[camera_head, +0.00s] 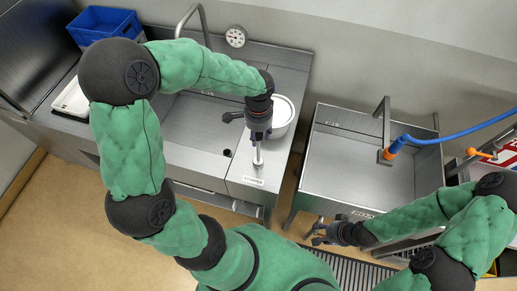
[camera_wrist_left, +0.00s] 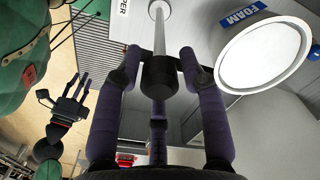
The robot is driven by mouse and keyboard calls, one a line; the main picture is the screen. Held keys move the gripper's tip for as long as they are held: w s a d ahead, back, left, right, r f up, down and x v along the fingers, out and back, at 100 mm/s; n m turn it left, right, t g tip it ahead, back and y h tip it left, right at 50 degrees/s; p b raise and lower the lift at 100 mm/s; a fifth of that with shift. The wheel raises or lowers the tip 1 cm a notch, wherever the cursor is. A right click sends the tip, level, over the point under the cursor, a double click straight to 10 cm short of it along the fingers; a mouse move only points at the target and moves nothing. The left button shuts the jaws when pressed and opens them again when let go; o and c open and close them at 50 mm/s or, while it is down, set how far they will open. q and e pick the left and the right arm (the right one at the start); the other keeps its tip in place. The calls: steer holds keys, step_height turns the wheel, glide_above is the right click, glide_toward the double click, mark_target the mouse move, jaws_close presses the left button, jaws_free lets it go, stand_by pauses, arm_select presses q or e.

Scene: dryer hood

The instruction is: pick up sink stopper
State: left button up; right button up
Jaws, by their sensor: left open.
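The sink stopper is a tall pale rod (camera_wrist_left: 159,38) with a dark knob (camera_wrist_left: 158,76) at its near end and a round white base at its far end. In the head view its lower part (camera_head: 258,156) shows on the metal counter, with its top hidden by my left gripper (camera_head: 258,132). No clear contact shows. My right gripper (camera_head: 319,232) is open and empty, low in front of the right basin; it also shows in the left wrist view (camera_wrist_left: 68,98).
A white bowl (camera_head: 281,113) stands close behind my left gripper; a blue FOAM label (camera_wrist_left: 243,14) is beside it. A sink basin (camera_head: 200,130) lies left, another basin (camera_head: 350,165) right. A blue crate (camera_head: 103,22) and round gauge (camera_head: 236,37) are at the back.

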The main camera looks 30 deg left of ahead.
arm_select(q)
glide_above(258, 150)
steer(key=f, duration=0.4)
steer(key=shift+w+a, duration=0.1)
steer(key=shift+w, duration=0.25)
steer(key=shift+c, duration=0.3)
jaws_close()
